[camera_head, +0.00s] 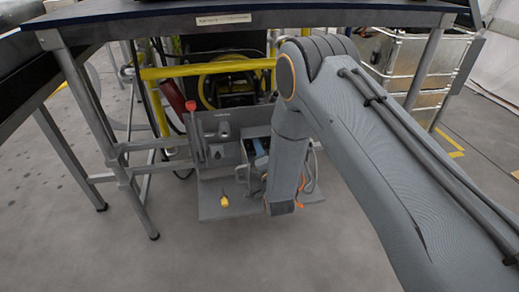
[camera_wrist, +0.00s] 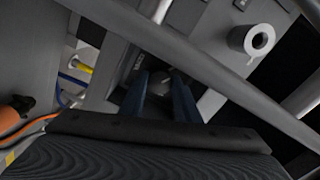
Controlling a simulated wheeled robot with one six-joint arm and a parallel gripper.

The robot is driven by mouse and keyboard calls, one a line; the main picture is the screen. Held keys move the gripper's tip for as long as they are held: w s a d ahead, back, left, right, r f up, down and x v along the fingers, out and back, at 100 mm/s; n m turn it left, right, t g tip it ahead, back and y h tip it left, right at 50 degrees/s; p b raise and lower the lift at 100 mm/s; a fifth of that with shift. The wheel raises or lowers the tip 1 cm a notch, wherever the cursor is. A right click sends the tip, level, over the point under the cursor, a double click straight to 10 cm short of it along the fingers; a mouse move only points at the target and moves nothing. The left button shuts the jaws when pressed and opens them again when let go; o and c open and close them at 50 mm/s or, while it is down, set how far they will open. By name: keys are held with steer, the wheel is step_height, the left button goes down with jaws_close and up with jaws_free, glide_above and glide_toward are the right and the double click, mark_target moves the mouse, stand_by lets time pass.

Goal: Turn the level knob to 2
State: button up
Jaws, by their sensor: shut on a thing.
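My gripper (camera_wrist: 160,84) shows two dark blue fingers in the wrist view, reaching in at a dark recess of the grey panel. A small grey rounded piece, apparently the level knob (camera_wrist: 161,87), sits between the fingers, and they are shut on it. Its marks and pointer cannot be read. In the head view my blue fingers (camera_head: 258,146) show at the panel's right part, and my arm hides much of that area and the knob.
The grey panel (camera_head: 215,158) carries a hollow cylinder (camera_wrist: 259,40) and a red-tipped lever (camera_head: 192,118). A yellow piece (camera_head: 224,201) sits on the low shelf (camera_head: 211,212). An orange connector (camera_wrist: 14,112) and cables lie at left. Table legs stand around.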

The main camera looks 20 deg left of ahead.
steer(key=o, duration=1)
steer(key=shift+o, duration=0.2)
steer(key=p+v, duration=0.1)
steer(key=v, duration=0.7)
steer(key=shift+p, duration=0.3)
steer(key=d+r+n+g+h, duration=0.5)
steer(key=d+r+g, duration=0.2)
steer(key=r, duration=0.5)
steer(key=s+d+r+n+g+h, duration=0.1)
steer(key=s+d+r+n+g, duration=0.2)
steer(key=s+d, duration=0.55)
steer(key=s+d+r+n+g+h, duration=0.2)
steer(key=s+d+r, duration=0.3)
steer(key=s, duration=0.6)
steer(key=s+d+r+n+g+h, duration=0.1)
steer(key=s+d+r+n+g, duration=0.2)
steer(key=s+d, duration=0.5)
steer(key=d+r+m+p, duration=0.2)
steer(key=d+r+p, duration=0.4)
steer(key=p, duration=0.5)
steer(key=s+d+r+m+p, duration=0.1)
steer(key=d+r+m+p, duration=0.2)
steer(key=d+r+p, duration=0.3)
step_height(320, 180, up, 6)
steer(key=p, duration=0.6)
steer(key=shift+s+f+m, duration=0.2)
steer(key=shift+s+m, duration=0.1)
